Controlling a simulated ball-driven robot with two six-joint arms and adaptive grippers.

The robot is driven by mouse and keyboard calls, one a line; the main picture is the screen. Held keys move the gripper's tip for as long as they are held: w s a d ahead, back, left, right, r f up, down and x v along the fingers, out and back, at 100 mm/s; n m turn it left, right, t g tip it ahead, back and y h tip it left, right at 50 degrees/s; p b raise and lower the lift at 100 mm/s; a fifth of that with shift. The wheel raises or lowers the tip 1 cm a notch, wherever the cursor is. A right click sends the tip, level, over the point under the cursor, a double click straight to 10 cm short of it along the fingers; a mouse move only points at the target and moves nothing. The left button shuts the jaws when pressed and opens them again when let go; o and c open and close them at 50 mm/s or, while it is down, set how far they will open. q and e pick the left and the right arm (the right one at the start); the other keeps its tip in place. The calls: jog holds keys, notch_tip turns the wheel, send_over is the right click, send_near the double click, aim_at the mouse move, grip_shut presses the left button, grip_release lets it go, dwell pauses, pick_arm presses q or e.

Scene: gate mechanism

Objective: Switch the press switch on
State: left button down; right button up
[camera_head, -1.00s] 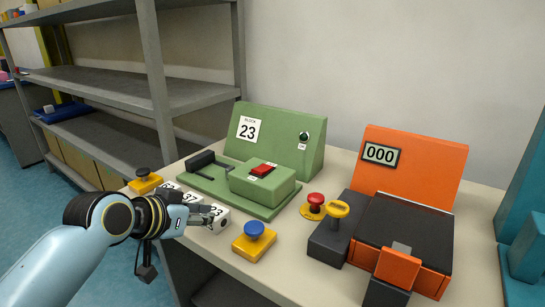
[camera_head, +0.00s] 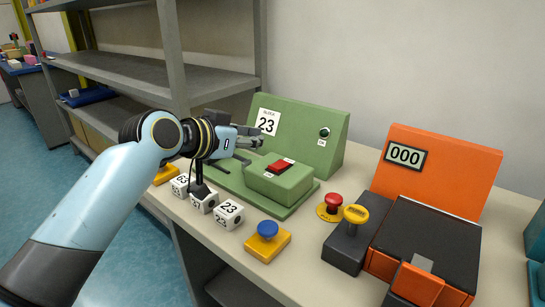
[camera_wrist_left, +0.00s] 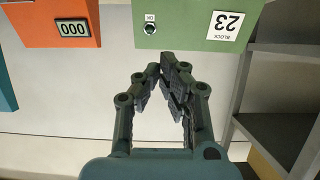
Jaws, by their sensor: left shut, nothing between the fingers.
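A green machine (camera_head: 305,130) stands on the table, its upright panel labelled BLOCK 23. A red rocker switch (camera_head: 280,165) sits on top of its green box (camera_head: 300,188). A small round knob or light (camera_head: 324,132) with a label is on the panel's right; it also shows upside down in the left wrist view (camera_wrist_left: 150,28). My left gripper (camera_head: 257,138) is shut and empty, raised in front of the panel's left part, left of and above the red switch. The wrist view shows the fingers (camera_wrist_left: 165,72) meeting below the panel's edge. My right gripper is not in view.
Several white numbered cubes (camera_head: 229,214) and a blue button on a yellow base (camera_head: 267,240) lie along the front edge. A red button (camera_head: 333,202), a yellow-topped plunger (camera_head: 354,222) and an orange machine reading 000 (camera_head: 440,165) stand right. Grey shelves (camera_head: 150,73) are behind left.

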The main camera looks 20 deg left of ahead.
pick_arm(q)
send_over(274, 169)
notch_tip(274, 169, down, 3)
jog(key=shift+r+b, duration=0.1)
jog(key=shift+b, duration=0.2)
jog(key=f, duration=0.2)
jog(key=shift+s+f, duration=0.2)
jog(key=shift+f, duration=0.15)
jog(key=shift+s+f, duration=0.1)
jog(key=shift+f, duration=0.55)
jog(key=shift+a, duration=0.1)
